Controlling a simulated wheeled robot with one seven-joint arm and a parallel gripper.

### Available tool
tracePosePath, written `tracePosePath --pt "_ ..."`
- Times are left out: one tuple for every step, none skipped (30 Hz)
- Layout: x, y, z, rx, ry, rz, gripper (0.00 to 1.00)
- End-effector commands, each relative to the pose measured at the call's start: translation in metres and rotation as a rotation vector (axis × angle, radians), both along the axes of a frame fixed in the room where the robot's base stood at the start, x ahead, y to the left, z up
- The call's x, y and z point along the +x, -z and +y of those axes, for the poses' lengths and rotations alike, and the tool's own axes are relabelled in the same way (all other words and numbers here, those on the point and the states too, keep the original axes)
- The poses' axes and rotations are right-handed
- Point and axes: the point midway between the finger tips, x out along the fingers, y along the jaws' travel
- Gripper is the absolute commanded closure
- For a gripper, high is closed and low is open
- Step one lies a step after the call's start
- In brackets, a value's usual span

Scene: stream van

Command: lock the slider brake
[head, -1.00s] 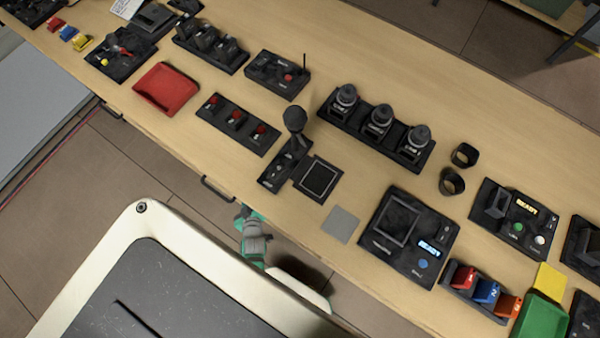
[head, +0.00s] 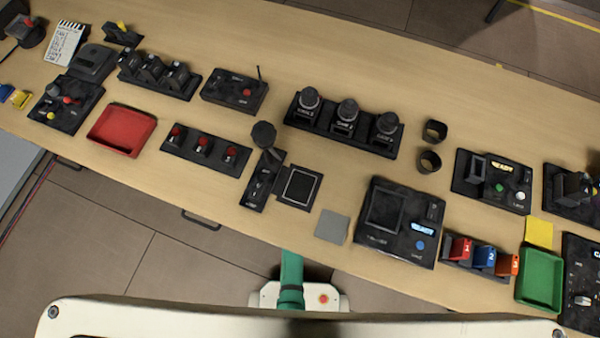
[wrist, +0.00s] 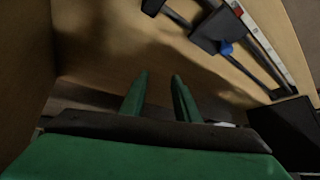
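In the wrist view, a dark slider carriage (wrist: 215,30) sits on rails beside a pale marked strip (wrist: 262,38). A small blue lever (wrist: 225,47) sticks out of the carriage; it appears to be the brake, and I cannot tell whether it is locked. My gripper (wrist: 159,76) shows two green fingers, apart, with nothing between them. The lever is beyond the fingertips and to their right, not touching. In the head view, I cannot make out this slider; only a green part of my arm shows below the table's front edge.
The wooden table (head: 330,55) holds several black control panels, a red tray (head: 122,131) and a green tray (head: 540,280). A switch panel (head: 205,148) and a dark-knobbed lever unit (head: 262,180) stand near the front edge. The floor (head: 110,230) at front left looks clear.

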Motion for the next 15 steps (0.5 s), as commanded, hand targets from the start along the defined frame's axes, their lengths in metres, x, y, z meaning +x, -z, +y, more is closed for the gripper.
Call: tracePosePath --pt "0.002 0.001 -0.008 0.013 0.030 0.032 0.71" --pt "0.001 0.002 -0.012 0.021 0.047 0.055 0.71" --pt "-0.001 0.004 -0.018 0.031 0.071 0.090 0.71" --pt "-0.003 0.005 -0.023 0.038 0.090 0.117 0.71" --pt "-0.005 0.007 -0.028 0.043 0.107 0.147 0.71" --pt "-0.009 0.008 -0.035 0.050 0.130 0.190 0.71" --pt "-0.013 0.009 -0.039 0.054 0.146 0.226 0.71" --pt "-0.017 0.010 -0.044 0.055 0.161 0.264 0.71" --pt "-0.024 0.011 -0.051 0.054 0.181 0.316 0.71" --pt "-0.029 0.012 -0.057 0.050 0.194 0.354 0.71" --pt "-0.035 0.012 -0.061 0.046 0.205 0.393 0.71" --pt "-0.043 0.012 -0.067 0.038 0.217 0.439 0.71" --pt "-0.048 0.012 -0.071 0.032 0.225 0.471 0.71" --pt "-0.053 0.011 -0.074 0.027 0.232 0.499 0.71" --pt "-0.058 0.010 -0.078 0.019 0.240 0.530 0.71"
